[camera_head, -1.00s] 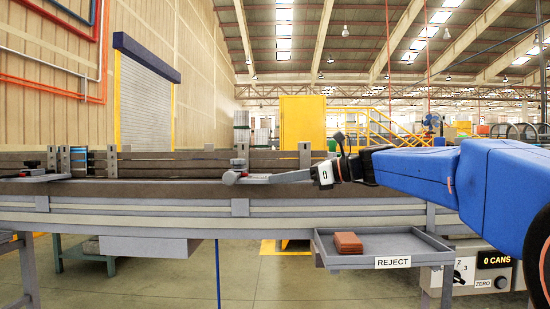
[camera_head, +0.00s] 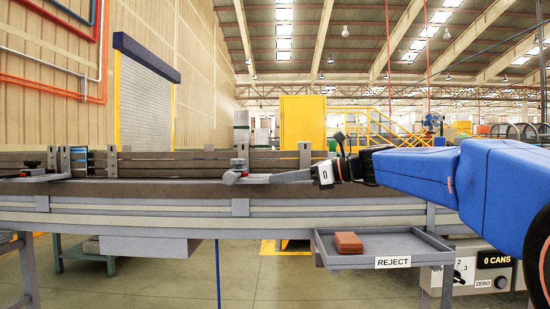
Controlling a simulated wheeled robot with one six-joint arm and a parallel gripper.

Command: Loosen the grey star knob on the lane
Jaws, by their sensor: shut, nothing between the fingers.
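The grey star knob (camera_head: 237,164) stands on the near side of the conveyor lane (camera_head: 160,187), by an upright grey post. It is small here, and its lobes and how tight it sits cannot be made out. My gripper (camera_head: 272,179) comes in from the right at the end of my blue arm. Its fingers are shut with nothing between them, and point left, low over the lane's near edge. The tips are just right of the knob, close to a grey bar at its base. I cannot tell whether they touch it.
A second knob, black and red (camera_head: 32,166), is at the lane's left. Grey posts and guide rails (camera_head: 170,163) line the lane. Below my gripper hangs a REJECT tray (camera_head: 393,262) holding a brown block (camera_head: 348,242). A control box (camera_head: 470,280) reads 0 CANS.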

